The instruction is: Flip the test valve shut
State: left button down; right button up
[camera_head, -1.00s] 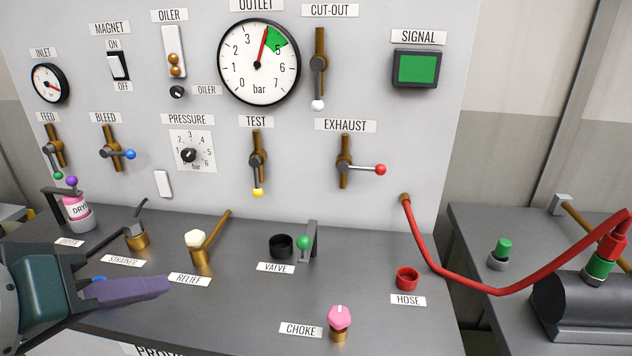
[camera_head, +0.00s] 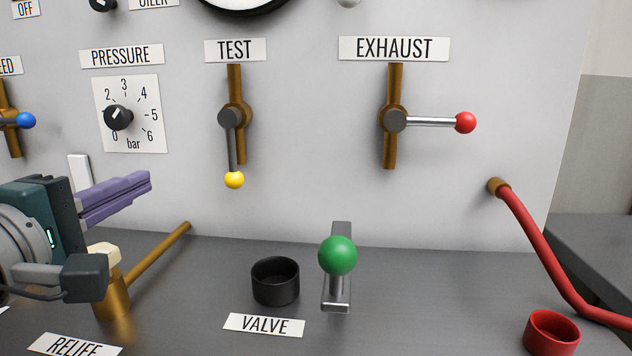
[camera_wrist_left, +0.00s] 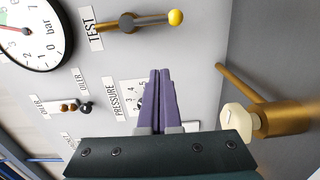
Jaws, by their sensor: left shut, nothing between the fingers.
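The test valve (camera_head: 234,117) is on the grey panel under the TEST label (camera_head: 235,50). Its dark lever points straight down, in line with the brass pipe, and ends in a yellow knob (camera_head: 234,180). In the left wrist view the valve (camera_wrist_left: 128,22) shows turned sideways, with its yellow knob (camera_wrist_left: 176,17) beyond the fingertips. My left gripper (camera_head: 148,182) is shut and empty, left of the yellow knob and about level with it, apart from it. In the left wrist view its purple fingers (camera_wrist_left: 159,72) are pressed together. My right gripper is not in view.
The exhaust valve (camera_head: 396,120) is to the right, its red-knobbed lever horizontal. The pressure dial (camera_head: 118,117) is above the left gripper. The brass relief pipe (camera_head: 158,255), black cup (camera_head: 275,281) and green-knobbed lever (camera_head: 337,256) stand on the bench. A red hose (camera_head: 540,240) hangs at right.

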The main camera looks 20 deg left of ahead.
aim_at(232, 150)
pick_arm(q)
jog(key=shift+w+a+f, duration=0.1)
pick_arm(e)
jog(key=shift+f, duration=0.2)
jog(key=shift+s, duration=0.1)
pick_arm(q)
jog(key=w+d, duration=0.2)
jog(key=w, duration=0.9)
jog(key=shift+w+b, duration=0.2)
jog(key=shift+b, duration=0.1)
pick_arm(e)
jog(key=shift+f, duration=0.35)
pick_arm(q)
jog(key=shift+a, duration=0.1)
jog(key=shift+d+f+n, duration=0.1)
jog(key=shift+d+n, duration=0.1)
jog(key=shift+n, duration=0.3)
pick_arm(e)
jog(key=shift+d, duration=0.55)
